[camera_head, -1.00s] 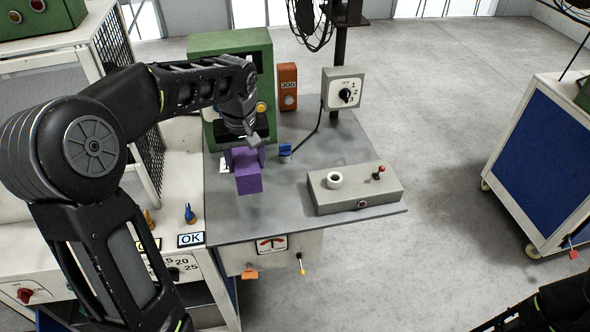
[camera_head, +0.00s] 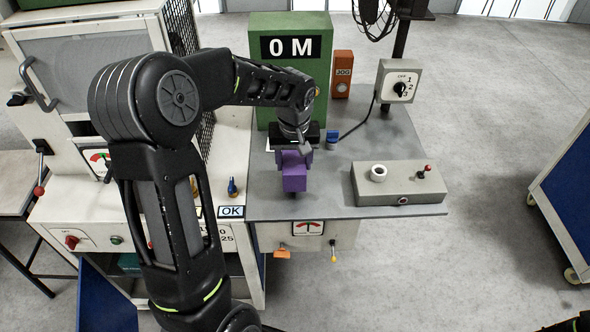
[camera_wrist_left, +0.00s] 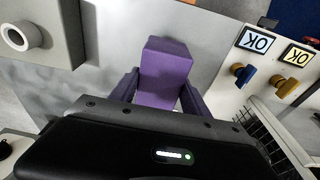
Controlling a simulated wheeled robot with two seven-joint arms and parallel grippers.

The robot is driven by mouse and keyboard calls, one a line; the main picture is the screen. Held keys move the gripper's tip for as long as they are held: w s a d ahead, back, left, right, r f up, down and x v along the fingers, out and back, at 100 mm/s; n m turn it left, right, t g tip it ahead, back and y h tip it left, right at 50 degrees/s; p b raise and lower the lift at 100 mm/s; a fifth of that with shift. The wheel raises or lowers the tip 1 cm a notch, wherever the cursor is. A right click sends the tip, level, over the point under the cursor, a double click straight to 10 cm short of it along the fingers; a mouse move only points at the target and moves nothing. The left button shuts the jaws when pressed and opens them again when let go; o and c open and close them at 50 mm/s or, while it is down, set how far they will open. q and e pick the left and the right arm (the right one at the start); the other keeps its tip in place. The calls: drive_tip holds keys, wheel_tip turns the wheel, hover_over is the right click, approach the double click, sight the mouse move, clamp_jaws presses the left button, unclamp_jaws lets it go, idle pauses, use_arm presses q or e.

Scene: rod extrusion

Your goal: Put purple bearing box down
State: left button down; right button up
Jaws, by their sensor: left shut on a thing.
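The purple bearing box (camera_head: 294,178) is over the grey tabletop (camera_head: 340,205), in front of the green machine. My left gripper (camera_head: 292,154) is shut on it from above. In the left wrist view the purple box (camera_wrist_left: 165,72) sits between the two fingers of the left gripper (camera_wrist_left: 160,95), which look purple too. I cannot tell whether the box touches the tabletop. Of my right arm, only a dark piece shows at the bottom right corner of the head view; its gripper is out of view.
The green machine (camera_head: 290,45) reading "0 M" stands behind the box. A grey control box (camera_head: 385,190) with a white ring and red lever is on the right of the tabletop. A dial box (camera_head: 398,82) stands behind it. An OK sign (camera_head: 231,212) is at left.

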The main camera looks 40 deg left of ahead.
use_arm(q)
drive_tip(key=shift+f+p, duration=0.3)
drive_tip(key=shift+f, duration=1.55)
drive_tip(key=shift+f, duration=0.1)
drive_tip(key=c, duration=0.5)
unclamp_jaws()
drive_tip(key=r, duration=0.4)
drive_tip(key=s+r, duration=0.1)
drive_tip(key=r, duration=0.3)
drive_tip(key=d+r+b, duration=0.1)
drive_tip(key=r, duration=0.3)
drive_tip(key=shift+s, duration=0.25)
